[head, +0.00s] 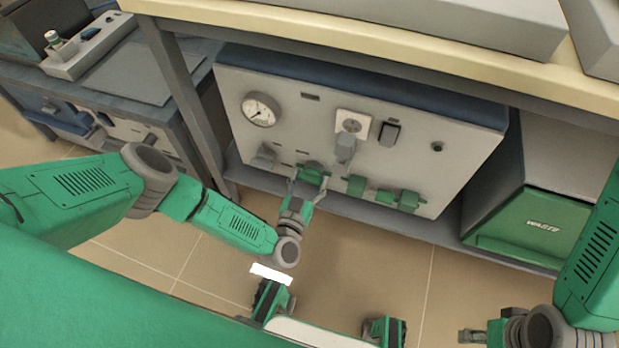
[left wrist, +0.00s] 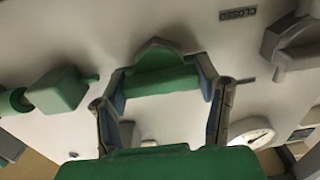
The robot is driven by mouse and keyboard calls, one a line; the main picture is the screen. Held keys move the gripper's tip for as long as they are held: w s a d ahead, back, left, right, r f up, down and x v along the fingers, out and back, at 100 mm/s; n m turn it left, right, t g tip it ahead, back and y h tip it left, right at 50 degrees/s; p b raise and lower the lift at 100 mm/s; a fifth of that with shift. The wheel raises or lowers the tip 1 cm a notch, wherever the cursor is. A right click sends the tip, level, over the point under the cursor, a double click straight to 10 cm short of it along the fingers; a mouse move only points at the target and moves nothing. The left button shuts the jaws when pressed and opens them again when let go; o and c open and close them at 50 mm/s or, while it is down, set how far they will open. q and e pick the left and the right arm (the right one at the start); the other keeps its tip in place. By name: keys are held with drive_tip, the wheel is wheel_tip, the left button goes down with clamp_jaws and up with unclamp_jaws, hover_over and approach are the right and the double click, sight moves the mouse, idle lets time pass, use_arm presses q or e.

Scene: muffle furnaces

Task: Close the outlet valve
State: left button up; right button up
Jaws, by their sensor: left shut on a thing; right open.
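A pale panel (head: 300,115) under the bench carries a row of valves along its lower edge. My left gripper (head: 306,185) is at a green valve handle (head: 314,172) on it. In the left wrist view the two fingers of the left gripper (left wrist: 160,84) are shut on this green handle (left wrist: 160,75), one on each side. Which valve is the outlet valve I cannot read from any label. A small label that seems to read CLOSED (left wrist: 238,14) shows upside down on the panel. My right gripper (head: 473,336) is open and empty at the lower right, away from the panel.
More green valves (head: 356,186) sit right of the held handle; a grey one (head: 266,153) sits left. Above are a round gauge (head: 260,109) and a switch (head: 390,133). The bench top (head: 390,45) overhangs the panel.

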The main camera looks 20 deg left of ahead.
use_arm(q)
drive_tip(key=shift+n, duration=0.3)
drive_tip(key=n, duration=0.8)
drive_tip(key=shift+a, duration=0.1)
drive_tip(key=n, duration=0.5)
drive_tip(key=shift+a+f+n, duration=0.15)
drive_tip(key=shift+n, duration=2.05)
drive_tip(key=o, duration=1.2)
drive_tip(key=shift+c, duration=0.2)
drive_tip(key=shift+s, duration=0.1)
